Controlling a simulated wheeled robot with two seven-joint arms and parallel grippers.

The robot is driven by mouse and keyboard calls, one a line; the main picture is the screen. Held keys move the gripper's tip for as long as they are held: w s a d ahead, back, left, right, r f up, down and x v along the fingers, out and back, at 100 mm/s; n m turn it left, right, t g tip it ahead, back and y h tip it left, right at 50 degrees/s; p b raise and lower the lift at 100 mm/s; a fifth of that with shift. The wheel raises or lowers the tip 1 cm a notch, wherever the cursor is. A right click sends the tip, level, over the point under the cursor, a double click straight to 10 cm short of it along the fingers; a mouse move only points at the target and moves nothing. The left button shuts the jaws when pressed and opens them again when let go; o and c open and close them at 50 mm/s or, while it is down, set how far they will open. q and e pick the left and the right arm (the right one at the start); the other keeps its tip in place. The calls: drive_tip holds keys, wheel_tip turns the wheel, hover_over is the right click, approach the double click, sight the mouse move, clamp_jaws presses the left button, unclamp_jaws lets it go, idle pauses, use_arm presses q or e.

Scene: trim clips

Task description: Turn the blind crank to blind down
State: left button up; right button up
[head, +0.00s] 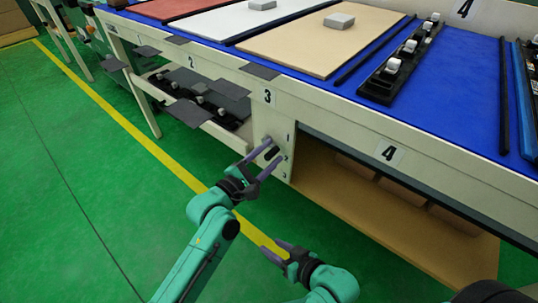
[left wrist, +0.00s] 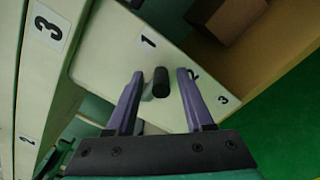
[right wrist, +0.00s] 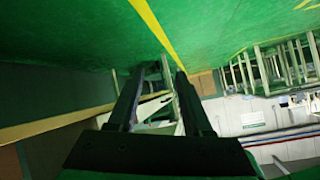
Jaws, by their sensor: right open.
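A short black crank knob (head: 271,153) sits on the cream side panel (head: 272,127) below the table's front, between small marks 1 and 3. In the left wrist view the black knob (left wrist: 161,82) stands out between my fingers. My left gripper (head: 275,150) is open, with one finger on each side of the knob and gaps visible on both sides. My right gripper (head: 273,246) is open and empty, low over the floor, away from the panel. No blind can be clearly made out; the bay marked 4 (head: 389,153) is open at the front.
The blue-topped table (head: 468,90) carries boards and a black rail of clips (head: 403,60). Brown boxes (head: 400,192) lie on the shelf inside the bay. Dark flaps (head: 186,112) jut out at left. Green floor (head: 70,180) is free in front.

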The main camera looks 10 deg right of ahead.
use_arm(q)
clamp_jaws()
drive_tip(key=shift+f+m, duration=0.1)
drive_tip(key=shift+m, duration=0.2)
